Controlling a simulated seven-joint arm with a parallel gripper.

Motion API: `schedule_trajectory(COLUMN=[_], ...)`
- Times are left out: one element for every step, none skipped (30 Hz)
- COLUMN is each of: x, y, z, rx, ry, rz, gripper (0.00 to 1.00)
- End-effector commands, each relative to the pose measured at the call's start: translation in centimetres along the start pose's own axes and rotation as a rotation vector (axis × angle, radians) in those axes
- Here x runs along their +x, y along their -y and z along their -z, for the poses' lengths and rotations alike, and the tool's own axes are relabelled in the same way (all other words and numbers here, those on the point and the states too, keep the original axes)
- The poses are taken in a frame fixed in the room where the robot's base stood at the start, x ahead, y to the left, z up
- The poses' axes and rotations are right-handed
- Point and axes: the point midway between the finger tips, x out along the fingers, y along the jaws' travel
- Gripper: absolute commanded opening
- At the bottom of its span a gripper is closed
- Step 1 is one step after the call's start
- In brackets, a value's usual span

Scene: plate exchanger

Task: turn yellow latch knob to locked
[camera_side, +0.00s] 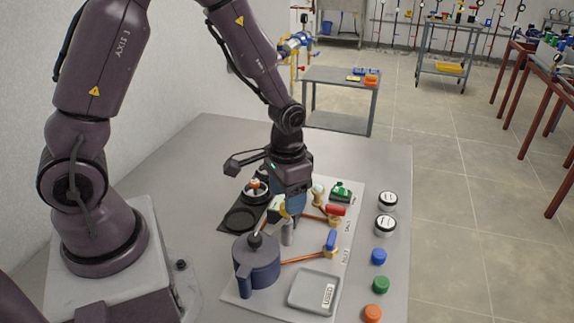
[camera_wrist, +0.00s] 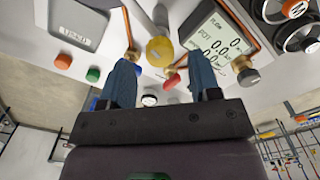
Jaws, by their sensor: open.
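The yellow knob (camera_wrist: 160,50) shows in the wrist view at the end of a grey cylinder, in the gap between my two blue fingers. My gripper (camera_wrist: 161,64) is open, with one finger on each side of the knob and a visible gap on both sides. In the side view my gripper (camera_side: 293,208) points down over the middle of the fixture board. The knob cannot be made out clearly there, near my fingers. A grey post (camera_side: 287,233) stands just below them. Any lock marking is not readable.
A blue-grey housing (camera_side: 256,264) and a tray marked USED (camera_side: 312,288) stand in front. Red (camera_side: 335,210) and blue (camera_side: 331,240) valve handles sit close on the right. A display (camera_wrist: 215,45) is beside the knob. Caps and jars (camera_side: 387,200) line the right edge.

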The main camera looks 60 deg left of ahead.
Motion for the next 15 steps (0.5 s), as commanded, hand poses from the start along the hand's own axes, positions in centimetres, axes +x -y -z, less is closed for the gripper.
schedule_trajectory(x=[-1.2,-1.9,-2.9,-3.6,-4.3,-5.2,-5.8,-6.5,-7.2,-7.8,-8.3,-8.8,-9.2,-9.6,-10.0], y=[0.0,0.0,0.0,0.0,0.0,0.0,0.0,0.0,0.0,0.0,0.0,0.0,0.0,0.0,0.0], z=[0.1,0.1,0.1,0.1,0.1,0.1,0.1,0.1,0.1,0.1,0.1,0.1,0.1,0.1,0.1], rx=[0.0,0.0,0.0,0.0,-0.001,-0.001,-0.001,-0.001,-0.001,-0.001,-0.001,-0.001,-0.001,-0.001,-0.001], ry=[-0.008,-0.008,-0.008,-0.008,-0.009,-0.009,-0.007,-0.008,-0.008,-0.007,-0.005,-0.005,-0.004,-0.005,-0.003], rz=[0.001,0.001,0.001,0.001,0.0,0.0,0.0,0.0,0.0,0.0,0.0,0.0,0.0,0.0,0.0], gripper=[0.57,0.57,0.57,0.57,0.57,0.57,0.57,0.57,0.57,0.57,0.57,0.57,0.57,0.57,0.57])
